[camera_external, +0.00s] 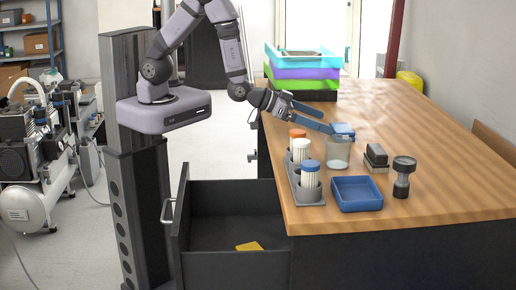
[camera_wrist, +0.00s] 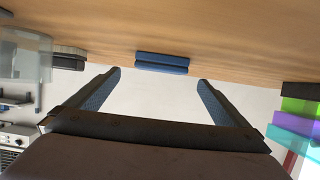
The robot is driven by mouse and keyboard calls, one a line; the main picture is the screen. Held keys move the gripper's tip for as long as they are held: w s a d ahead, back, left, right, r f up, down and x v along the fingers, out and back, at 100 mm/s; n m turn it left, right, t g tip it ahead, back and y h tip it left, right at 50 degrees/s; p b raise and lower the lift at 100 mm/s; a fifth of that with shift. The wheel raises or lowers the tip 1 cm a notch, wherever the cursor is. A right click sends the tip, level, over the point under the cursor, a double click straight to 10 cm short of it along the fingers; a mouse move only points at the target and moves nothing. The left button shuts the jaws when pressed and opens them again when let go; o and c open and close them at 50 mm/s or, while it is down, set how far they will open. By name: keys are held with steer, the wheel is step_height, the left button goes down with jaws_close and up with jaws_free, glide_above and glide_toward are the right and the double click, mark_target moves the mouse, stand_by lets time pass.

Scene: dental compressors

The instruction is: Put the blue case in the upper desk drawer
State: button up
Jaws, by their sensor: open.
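The blue case (camera_external: 343,131) lies on the wooden desk near its left edge, partly behind my gripper's fingers. It also shows in the wrist view (camera_wrist: 162,62), at the desk edge, centred ahead of the gap between the fingers. My gripper (camera_external: 322,121) is open and empty, with its blue fingers pointing at the case from the desk's left side. In the wrist view my gripper (camera_wrist: 160,82) has its fingers wide apart, short of the case. A dark desk drawer (camera_external: 232,268) is pulled out at the front left, with a yellow object (camera_external: 250,246) inside.
A grey holder (camera_external: 308,196) with capped bottles, a glass beaker (camera_external: 338,152), a blue tray (camera_external: 357,194), a dark block (camera_external: 376,157) and a black tool (camera_external: 403,176) stand nearer the front. Stacked coloured trays (camera_external: 304,72) stand at the back. The desk's right side is clear.

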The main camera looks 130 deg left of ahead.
mark_target(342, 127)
steer(key=shift+p+x, duration=0.95)
steer(key=shift+x, duration=2.3)
steer(key=shift+s+r, duration=0.1)
steer(key=shift+c, duration=0.6)
steer(key=c, duration=1.1)
steer(key=shift+c, duration=0.2)
steer(key=shift+r, duration=0.15)
step_height(342, 127, up, 10)
steer(key=shift+b, duration=0.4)
